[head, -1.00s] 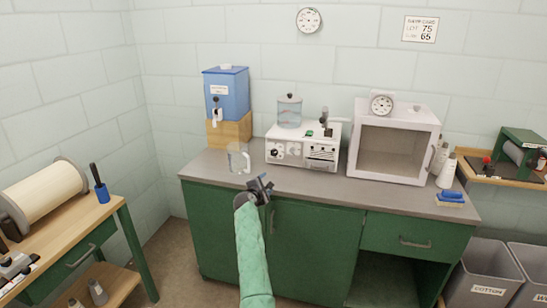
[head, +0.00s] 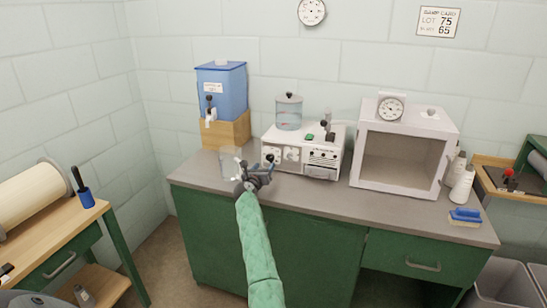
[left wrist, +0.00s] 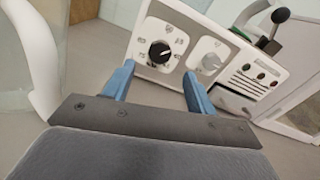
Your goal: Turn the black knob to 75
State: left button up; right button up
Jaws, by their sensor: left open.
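The black knob (left wrist: 160,52) sits on the left dial of the white machine's front panel. In the head view my left gripper (head: 254,170) is in front of the white machine (head: 318,168), over the counter's front part. My right gripper is not in view.
A clear jug (head: 229,162) stands on the counter (head: 390,207) close to the left of my gripper. A blue dispenser (head: 222,90) is behind it. A white oven-like box (head: 400,160) stands to the right. A wall card (head: 438,22) shows 75 and 65.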

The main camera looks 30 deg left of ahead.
aim_at(270, 158)
pick_arm(q)
jog(key=shift+w+a+r, duration=0.1)
jog(key=shift+w+r, duration=0.15)
jog(key=shift+w, duration=0.1)
jog(key=x, duration=0.5)
jog(key=shift+f+p, duration=0.3)
jog(key=shift+p, duration=0.05)
jog(key=shift+w+a+r, duration=0.15)
jog(key=shift+w+a, duration=0.05)
jog(key=shift+w, duration=0.6)
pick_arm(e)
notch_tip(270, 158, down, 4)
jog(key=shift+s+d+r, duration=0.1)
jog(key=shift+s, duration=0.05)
pick_arm(q)
jog(key=c, duration=1)
